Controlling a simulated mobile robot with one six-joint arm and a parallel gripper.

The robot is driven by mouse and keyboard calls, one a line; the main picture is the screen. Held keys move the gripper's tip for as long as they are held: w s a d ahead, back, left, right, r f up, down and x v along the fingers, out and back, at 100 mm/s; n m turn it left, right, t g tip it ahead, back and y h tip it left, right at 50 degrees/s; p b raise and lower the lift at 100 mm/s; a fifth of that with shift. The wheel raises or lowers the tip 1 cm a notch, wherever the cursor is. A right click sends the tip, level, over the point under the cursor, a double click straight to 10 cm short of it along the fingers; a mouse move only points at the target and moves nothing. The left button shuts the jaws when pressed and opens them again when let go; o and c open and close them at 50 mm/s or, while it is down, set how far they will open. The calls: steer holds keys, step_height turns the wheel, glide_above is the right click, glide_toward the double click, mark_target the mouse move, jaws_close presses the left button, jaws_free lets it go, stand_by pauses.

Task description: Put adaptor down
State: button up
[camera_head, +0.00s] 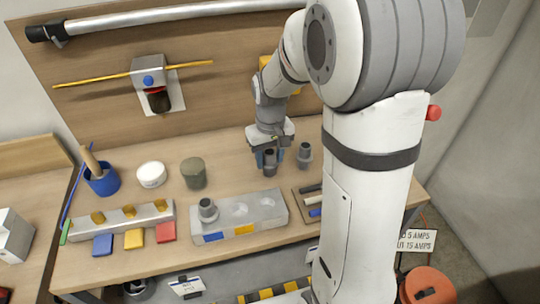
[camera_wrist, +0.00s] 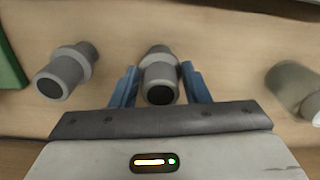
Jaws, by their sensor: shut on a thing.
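My gripper (camera_wrist: 158,84) is shut on a grey stepped adaptor (camera_wrist: 160,72), which sits between its two blue fingers. In the head view my gripper (camera_head: 268,160) holds this adaptor (camera_head: 270,157) upright, low over the table behind the grey block. I cannot tell whether its base touches the tabletop. A second grey adaptor (camera_head: 304,154) stands on the table just to the right, and shows at left in the wrist view (camera_wrist: 66,70). A third adaptor (camera_head: 208,209) stands on the left end of the grey block (camera_head: 265,208).
A dark green can (camera_head: 194,173), a white round tub (camera_head: 151,175) and a blue cup (camera_head: 102,180) stand to the left. A tray (camera_head: 298,207) with small bars lies in front at right. Bare tabletop (camera_head: 228,172) lies between can and gripper.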

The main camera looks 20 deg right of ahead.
steer(key=o, duration=0.5)
steer(key=shift+f, duration=0.2)
steer(key=o, duration=0.5)
steer(key=shift+c, duration=0.2)
steer(key=shift+r, duration=0.15)
step_height(320, 180, up, 12)
steer(key=shift+f, duration=0.15)
steer(key=s+f+m+t, duration=0.1)
steer(key=s+f+t, duration=0.1)
steer(key=s, duration=1.4)
steer(key=shift+s+f+m+t, duration=0.35)
steer(key=shift+s+m+t, duration=0.05)
